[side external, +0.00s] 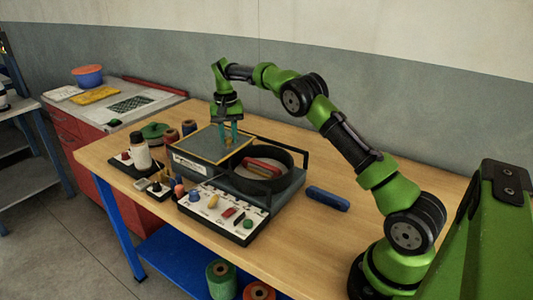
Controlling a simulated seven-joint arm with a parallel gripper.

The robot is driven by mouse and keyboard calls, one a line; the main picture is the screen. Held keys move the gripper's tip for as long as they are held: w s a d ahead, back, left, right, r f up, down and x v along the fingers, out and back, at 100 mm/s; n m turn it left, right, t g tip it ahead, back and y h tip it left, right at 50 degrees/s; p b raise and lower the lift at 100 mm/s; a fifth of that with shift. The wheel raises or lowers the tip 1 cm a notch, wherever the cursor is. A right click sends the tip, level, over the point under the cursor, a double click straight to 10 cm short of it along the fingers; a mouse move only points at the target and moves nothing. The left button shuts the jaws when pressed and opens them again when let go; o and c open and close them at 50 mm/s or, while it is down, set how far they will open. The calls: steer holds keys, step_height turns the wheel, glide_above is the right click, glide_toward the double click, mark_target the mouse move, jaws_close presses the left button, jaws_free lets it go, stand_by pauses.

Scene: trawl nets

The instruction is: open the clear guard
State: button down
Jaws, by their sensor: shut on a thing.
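The clear guard (205,146) looks like a see-through, yellow-edged panel. It lies over the left part of a grey machine (194,167) on the wooden bench, to the left of a round black drum. My gripper (229,142) points down at the guard's right part, near the drum. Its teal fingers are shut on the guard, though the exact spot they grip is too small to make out. Whether the guard is raised at all cannot be told from this one view.
The black drum (264,170) holds red pieces. A control panel (223,212) with knobs stands in front. A white bottle (140,152) and spools (172,137) crowd the left. A blue bar (328,198) lies right; bare bench (345,170) surrounds it.

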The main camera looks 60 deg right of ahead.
steer(key=c, duration=0.8)
jaws_free()
steer(key=shift+c, duration=0.2)
steer(key=shift+r, duration=3.75)
